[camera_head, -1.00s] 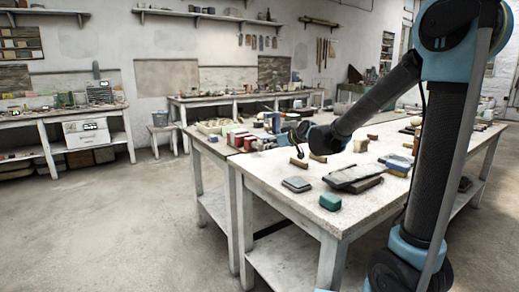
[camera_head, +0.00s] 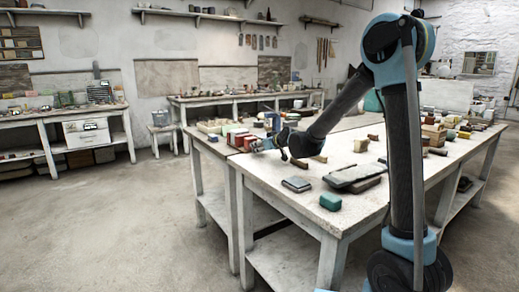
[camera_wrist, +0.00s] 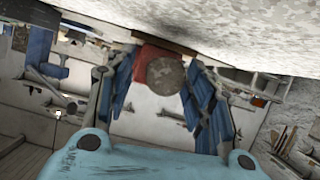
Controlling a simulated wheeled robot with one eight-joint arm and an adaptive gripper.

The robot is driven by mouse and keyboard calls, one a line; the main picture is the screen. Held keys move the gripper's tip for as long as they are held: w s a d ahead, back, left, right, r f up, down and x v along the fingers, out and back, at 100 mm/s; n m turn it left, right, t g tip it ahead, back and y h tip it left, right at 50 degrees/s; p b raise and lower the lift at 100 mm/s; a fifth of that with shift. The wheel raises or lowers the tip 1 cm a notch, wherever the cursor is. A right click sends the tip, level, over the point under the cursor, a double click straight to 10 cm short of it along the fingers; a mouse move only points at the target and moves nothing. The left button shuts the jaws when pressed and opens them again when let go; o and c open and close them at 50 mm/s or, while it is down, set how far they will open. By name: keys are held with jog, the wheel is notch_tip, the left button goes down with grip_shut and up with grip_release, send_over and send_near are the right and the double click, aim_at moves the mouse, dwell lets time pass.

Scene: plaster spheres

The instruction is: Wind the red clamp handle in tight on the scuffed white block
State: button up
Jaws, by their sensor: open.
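In the wrist view, a red piece with a round, rough grey face (camera_wrist: 165,75) lies between the two blue fingers of my gripper (camera_wrist: 160,68). It looks like the red clamp handle seen end-on. The fingers stand apart on either side of it, and I cannot tell whether either touches it. In the head view, my gripper (camera_head: 259,144) is low over the left edge of the white workbench (camera_head: 270,172), beside small red items (camera_head: 238,137). The clamp's screw and the scuffed white block cannot be made out in either view.
A dark flat slab pile (camera_head: 355,177), a green block (camera_head: 330,201) and a small grey-topped box (camera_head: 296,184) lie on the near part of the bench. A pale tray (camera_head: 211,127) stands behind the red items. The floor at left is open.

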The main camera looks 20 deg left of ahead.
jog(key=shift+w+a+f, duration=0.15)
jog(key=shift+w+a, duration=0.1)
jog(key=shift+a, duration=0.05)
jog(key=c, duration=1.1)
jog(key=shift+o, duration=0.2)
jog(key=shift+w+d+m+g+y, duration=0.2)
jog(key=shift+m+g+y, duration=0.3)
jog(key=shift+m, duration=0.5)
jog(key=shift+m+g+y, duration=0.4)
jog(key=shift+m+g, duration=0.1)
jog(key=shift+m, duration=0.4)
jog(key=shift+w, duration=0.1)
